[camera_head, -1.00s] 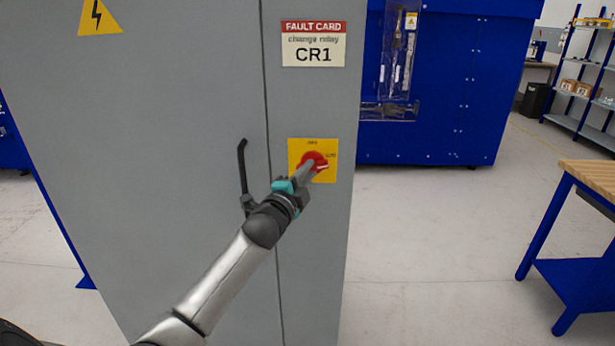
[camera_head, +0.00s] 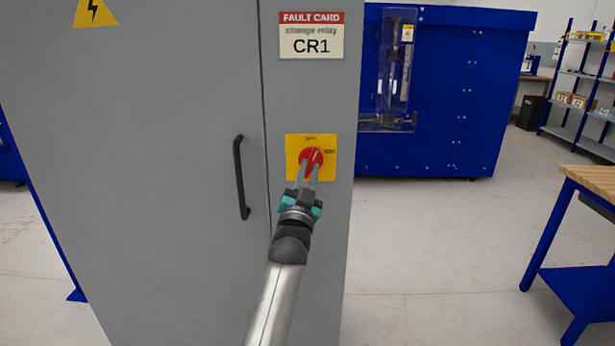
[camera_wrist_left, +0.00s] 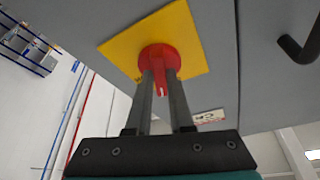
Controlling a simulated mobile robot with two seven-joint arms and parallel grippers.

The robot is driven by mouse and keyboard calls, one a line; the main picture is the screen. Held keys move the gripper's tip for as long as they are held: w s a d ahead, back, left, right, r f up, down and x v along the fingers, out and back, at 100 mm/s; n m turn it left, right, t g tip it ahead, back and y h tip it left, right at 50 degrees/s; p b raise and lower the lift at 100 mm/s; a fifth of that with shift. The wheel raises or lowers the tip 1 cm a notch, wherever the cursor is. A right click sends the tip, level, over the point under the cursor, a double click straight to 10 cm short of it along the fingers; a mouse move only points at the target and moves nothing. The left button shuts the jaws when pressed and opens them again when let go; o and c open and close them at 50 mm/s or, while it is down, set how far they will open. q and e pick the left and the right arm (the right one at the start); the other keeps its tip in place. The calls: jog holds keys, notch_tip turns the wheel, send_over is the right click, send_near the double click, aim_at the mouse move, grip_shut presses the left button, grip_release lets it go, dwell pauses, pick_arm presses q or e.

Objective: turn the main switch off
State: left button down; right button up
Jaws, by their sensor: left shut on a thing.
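The main switch (camera_head: 311,158) is a red rotary knob on a yellow plate (camera_head: 328,174) on the grey cabinet's right-hand panel. The plate has lettering at its top and right, and the upper one is too small to read surely. My left gripper (camera_head: 308,170) comes up from below and is shut on the knob. In the left wrist view the red knob (camera_wrist_left: 158,60) sits between the two fingers (camera_wrist_left: 160,88), with its pale pointer mark showing between them. In the head view the knob's handle points up. My right gripper is in neither view.
The grey cabinet (camera_head: 180,180) has a black door handle (camera_head: 240,178) left of the switch. A fault card (camera_head: 311,36) reading CR1 is above it. A blue machine (camera_head: 450,100) stands behind, and a wooden-topped bench (camera_head: 595,178) at right. Floor between is clear.

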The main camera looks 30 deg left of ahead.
pick_arm(q)
jog(key=shift+w+d+f+n+g+y, duration=0.1)
jog(key=shift+n+g+y, duration=0.15)
jog(key=shift+n+y, duration=0.6)
jog(key=shift+d+n+g+y, duration=0.1)
jog(key=shift+n+g+y, duration=0.1)
jog(key=shift+n, duration=1.2)
jog(key=shift+w+f+n+g+y, duration=0.1)
jog(key=shift+n+g+y, duration=0.15)
jog(key=shift+n+y, duration=0.6)
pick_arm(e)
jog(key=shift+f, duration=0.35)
pick_arm(q)
jog(key=shift+n+b, duration=0.3)
jog(key=shift+n, duration=0.2)
jog(key=c, duration=0.8)
grip_release()
jog(key=shift+r, duration=0.1)
jog(key=shift+s, duration=0.1)
